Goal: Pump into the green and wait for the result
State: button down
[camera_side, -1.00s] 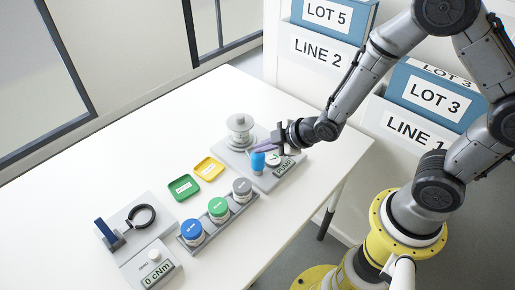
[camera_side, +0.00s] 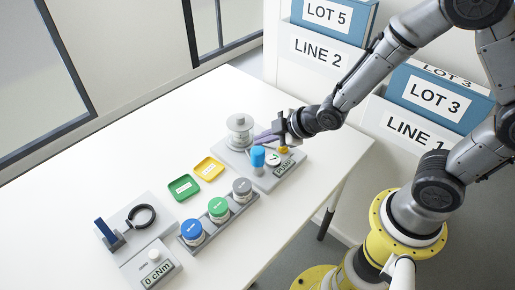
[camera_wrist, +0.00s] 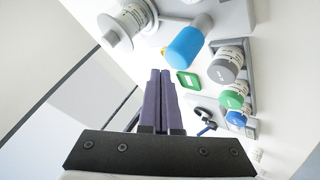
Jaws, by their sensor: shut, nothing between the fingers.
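The green-lidded jar (camera_side: 218,207) stands upright between the blue and grey jars in the rack; it also shows in the wrist view (camera_wrist: 232,99). The pump station (camera_side: 285,168), labelled PUMP, is at the far right of the table. In the wrist view the fingers (camera_wrist: 160,72) lie together beside the blue part (camera_wrist: 186,48). No jar stands visibly at the pump.
The rack also holds the blue jar (camera_side: 192,231) and the grey jar (camera_side: 242,187). Green (camera_side: 184,188) and yellow (camera_side: 209,168) trays lie behind it. A ring fixture (camera_side: 140,216) and a box reading 0 cNm (camera_side: 158,273) stand at the left. The back left table is clear.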

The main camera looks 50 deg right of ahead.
aim_at(262, 151)
jog(key=shift+r, duration=0.1)
jog(key=shift+r, duration=2.9)
dwell(0.7)
jog(key=shift+f, duration=3.05)
jog(key=shift+f, duration=0.15)
jog(key=shift+f, duration=0.3)
jog(key=shift+f, duration=0.15)
dwell(0.6)
